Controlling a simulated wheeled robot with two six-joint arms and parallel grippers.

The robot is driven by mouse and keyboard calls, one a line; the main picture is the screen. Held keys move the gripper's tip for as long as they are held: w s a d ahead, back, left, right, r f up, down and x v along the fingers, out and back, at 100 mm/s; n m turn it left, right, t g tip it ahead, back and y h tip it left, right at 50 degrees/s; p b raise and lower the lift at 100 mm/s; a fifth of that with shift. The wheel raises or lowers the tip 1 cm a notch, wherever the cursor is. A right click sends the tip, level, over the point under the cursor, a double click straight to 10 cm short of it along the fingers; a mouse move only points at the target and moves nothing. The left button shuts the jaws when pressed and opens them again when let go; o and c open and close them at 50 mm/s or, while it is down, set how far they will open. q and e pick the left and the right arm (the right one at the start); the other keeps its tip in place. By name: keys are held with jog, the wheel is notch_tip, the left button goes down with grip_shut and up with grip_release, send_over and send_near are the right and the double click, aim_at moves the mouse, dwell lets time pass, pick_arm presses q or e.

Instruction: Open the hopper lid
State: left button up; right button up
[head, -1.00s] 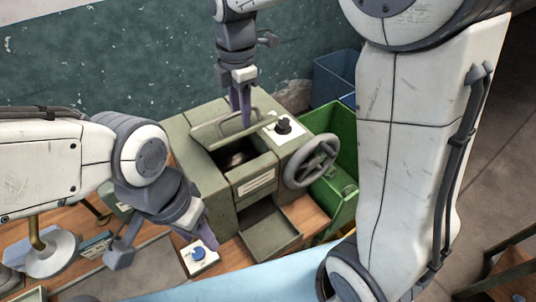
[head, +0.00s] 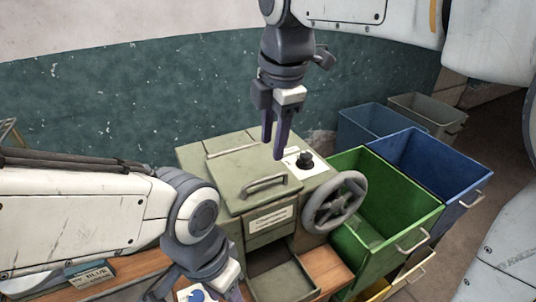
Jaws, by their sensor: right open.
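The hopper (head: 215,150) is a grey-green box machine in the middle of the head view. Its lid (head: 240,168) lies flat over the top opening, and no dark gap shows. The lid has a bar handle (head: 264,186) near its front edge. My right gripper (head: 274,146) points down above the back right of the lid. It is open, empty and apart from the handle. My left gripper (head: 232,288) is low at the bottom edge, left of the hopper's front tray. Its fingertips are partly cut off, so its opening cannot be told.
A grey handwheel (head: 335,203) and a panel with a black knob (head: 304,160) are on the hopper's right. An open tray (head: 283,280) is at its front. Green (head: 405,205) and blue (head: 445,165) bins stand to the right.

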jog(key=shift+s+a+f+m, duration=0.2)
jog(key=shift+s+f+m, duration=0.1)
jog(key=shift+s+m, duration=0.25)
jog(key=shift+s+a+f+m, duration=0.2)
jog(key=shift+s+f+m, duration=0.2)
jog(key=shift+s, duration=0.2)
jog(key=shift+s+a+f+m, duration=0.2)
jog(key=shift+s+f+m, duration=0.05)
jog(key=shift+s+m, duration=0.3)
